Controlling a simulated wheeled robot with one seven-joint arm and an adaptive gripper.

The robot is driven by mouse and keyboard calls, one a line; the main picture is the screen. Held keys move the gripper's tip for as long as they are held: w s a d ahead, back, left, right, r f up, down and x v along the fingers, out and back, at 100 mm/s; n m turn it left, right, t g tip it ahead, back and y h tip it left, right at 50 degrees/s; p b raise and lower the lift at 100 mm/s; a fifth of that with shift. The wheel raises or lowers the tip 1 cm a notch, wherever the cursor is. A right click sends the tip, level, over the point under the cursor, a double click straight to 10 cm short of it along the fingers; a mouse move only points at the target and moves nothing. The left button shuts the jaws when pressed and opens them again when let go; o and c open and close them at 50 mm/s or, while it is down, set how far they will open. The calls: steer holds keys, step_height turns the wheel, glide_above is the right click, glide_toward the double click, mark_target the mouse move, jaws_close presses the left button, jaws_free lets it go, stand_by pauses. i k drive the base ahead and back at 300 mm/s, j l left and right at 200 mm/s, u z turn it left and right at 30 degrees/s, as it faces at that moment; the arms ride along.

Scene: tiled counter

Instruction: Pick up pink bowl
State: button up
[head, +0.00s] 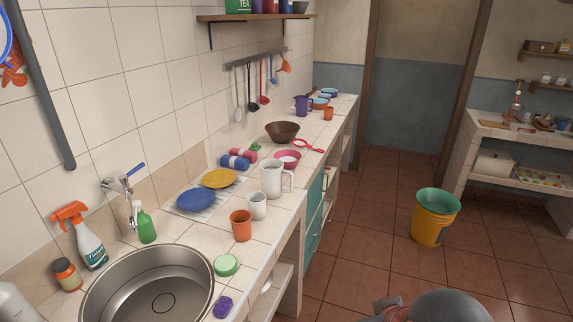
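The pink bowl (281,164) stands on the tiled counter (262,198), about halfway along it. It is pink outside with a pale inside, and a white pitcher (271,180) stands close in front of it. A brown bowl (283,132) is behind it and a red-handled strainer (308,146) lies just behind it to the right. Part of my arm shows at the bottom edge, low and to the right of the counter. My gripper's fingers cannot be seen.
A white cup (257,206), an orange cup (241,226), blue and yellow plates (196,200) and rolled cloths (236,161) share the counter. The sink (150,290) is at the near end. A yellow bucket (433,222) stands on the otherwise open floor to the right.

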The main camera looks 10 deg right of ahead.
mark_target(291, 159)
steer(key=i+l+z, duration=0.2)
steer(key=i, duration=0.3)
steer(key=i+l+z, duration=0.15)
steer(key=i+l, duration=0.15)
steer(key=i, duration=0.2)
steer(key=i+l+z, duration=0.2)
steer(key=i, duration=0.3)
steer(key=i+j+z, duration=0.3)
steer(key=i+j, duration=0.45)
steer(key=i, duration=0.15)
